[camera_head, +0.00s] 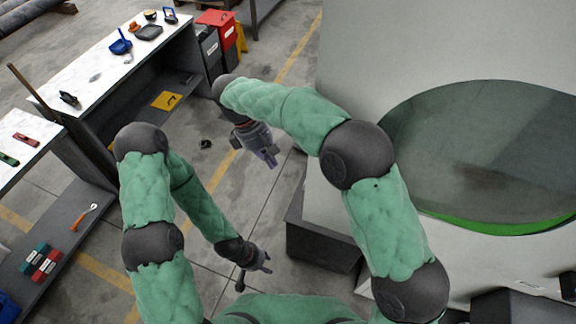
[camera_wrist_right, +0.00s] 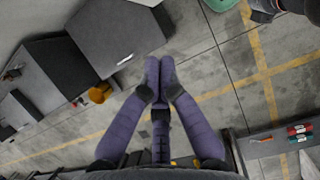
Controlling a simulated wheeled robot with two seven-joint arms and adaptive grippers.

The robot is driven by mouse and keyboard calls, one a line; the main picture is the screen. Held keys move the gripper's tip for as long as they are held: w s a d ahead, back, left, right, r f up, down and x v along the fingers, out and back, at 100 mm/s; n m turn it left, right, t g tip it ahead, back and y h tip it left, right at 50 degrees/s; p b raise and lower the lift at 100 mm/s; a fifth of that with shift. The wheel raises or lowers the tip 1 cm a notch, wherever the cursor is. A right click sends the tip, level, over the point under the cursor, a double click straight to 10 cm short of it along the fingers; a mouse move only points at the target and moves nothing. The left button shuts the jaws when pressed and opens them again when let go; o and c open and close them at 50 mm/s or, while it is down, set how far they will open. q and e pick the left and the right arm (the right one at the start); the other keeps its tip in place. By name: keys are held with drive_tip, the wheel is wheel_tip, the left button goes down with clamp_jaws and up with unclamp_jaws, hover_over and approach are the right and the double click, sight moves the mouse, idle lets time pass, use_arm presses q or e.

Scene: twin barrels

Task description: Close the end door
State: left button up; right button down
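A large round dark glassy panel with a green rim (camera_head: 480,150) lies against the pale grey body of the big machine at the right of the head view. It looks like the end door, but I cannot tell for sure or see a hinge. My right gripper (camera_head: 266,157) hangs in the air left of the machine, apart from the panel. In the right wrist view its purple fingers (camera_wrist_right: 160,72) meet at the tips with nothing between them. My left gripper (camera_head: 260,263) is low over the floor near my body, touching nothing visible; its finger opening is too small to judge.
A dark grey block (camera_head: 322,240) stands at the machine's foot. A white-topped workbench (camera_head: 95,70) with trays and tools stands at the back left. Tiled floor with yellow lines lies open between bench and machine.

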use_arm(q)
drive_tip(key=shift+s+r+p, duration=0.2)
drive_tip(key=shift+r+p, duration=0.15)
drive_tip(key=shift+r, duration=0.05)
use_arm(e)
drive_tip(key=s+d+f, duration=0.2)
drive_tip(key=d+f, duration=0.5)
drive_tip(key=f, duration=0.2)
drive_tip(key=shift+s, duration=0.4)
drive_tip(key=shift+d, duration=0.2)
